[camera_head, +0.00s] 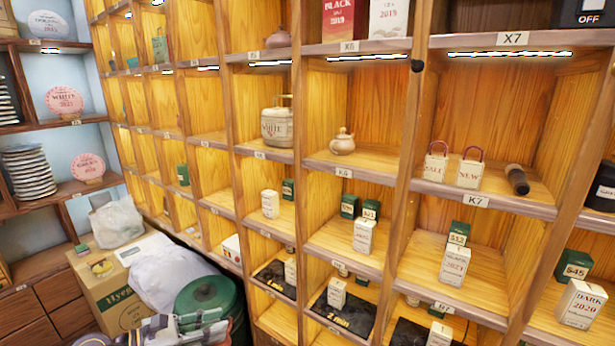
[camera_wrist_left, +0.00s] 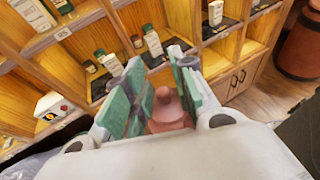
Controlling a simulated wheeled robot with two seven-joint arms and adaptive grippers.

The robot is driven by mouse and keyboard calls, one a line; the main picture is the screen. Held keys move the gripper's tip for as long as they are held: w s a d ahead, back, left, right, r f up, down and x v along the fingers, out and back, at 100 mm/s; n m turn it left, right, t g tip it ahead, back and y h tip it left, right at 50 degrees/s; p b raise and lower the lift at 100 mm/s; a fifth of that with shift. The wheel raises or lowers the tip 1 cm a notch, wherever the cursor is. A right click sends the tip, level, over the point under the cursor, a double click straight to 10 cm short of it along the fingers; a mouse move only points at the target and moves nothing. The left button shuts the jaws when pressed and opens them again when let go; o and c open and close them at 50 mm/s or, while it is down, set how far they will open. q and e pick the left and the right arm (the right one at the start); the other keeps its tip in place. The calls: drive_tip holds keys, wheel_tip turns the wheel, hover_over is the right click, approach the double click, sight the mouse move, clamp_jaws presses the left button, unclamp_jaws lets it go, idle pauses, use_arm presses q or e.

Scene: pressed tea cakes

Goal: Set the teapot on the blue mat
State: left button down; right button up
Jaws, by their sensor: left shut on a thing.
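My left gripper (camera_wrist_left: 156,62) shows in the left wrist view with its green-padded fingers closed around a reddish-brown thing with a round knob (camera_wrist_left: 165,97), which looks like a small teapot. Its lower part is hidden by the gripper body. In the head view my left gripper (camera_head: 172,327) is at the bottom edge, low in front of the shelves; what it holds cannot be made out there. A beige teapot (camera_head: 342,142) stands upright in the K6 compartment, and a reddish pot (camera_head: 278,39) stands on a higher shelf. I see no blue mat. My right gripper is not in view.
A wooden shelf wall (camera_head: 396,190) fills the right, holding boxes, a large canister (camera_head: 277,126) and two small bags (camera_head: 470,174). Dark mats (camera_head: 345,318) lie in the low compartments. A green round container (camera_head: 207,300) and a cardboard box (camera_head: 118,290) stand at lower left.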

use_arm(q)
drive_tip(key=shift+s+a, duration=0.1)
drive_tip(key=shift+a, duration=0.3)
drive_tip(key=shift+f, duration=0.1)
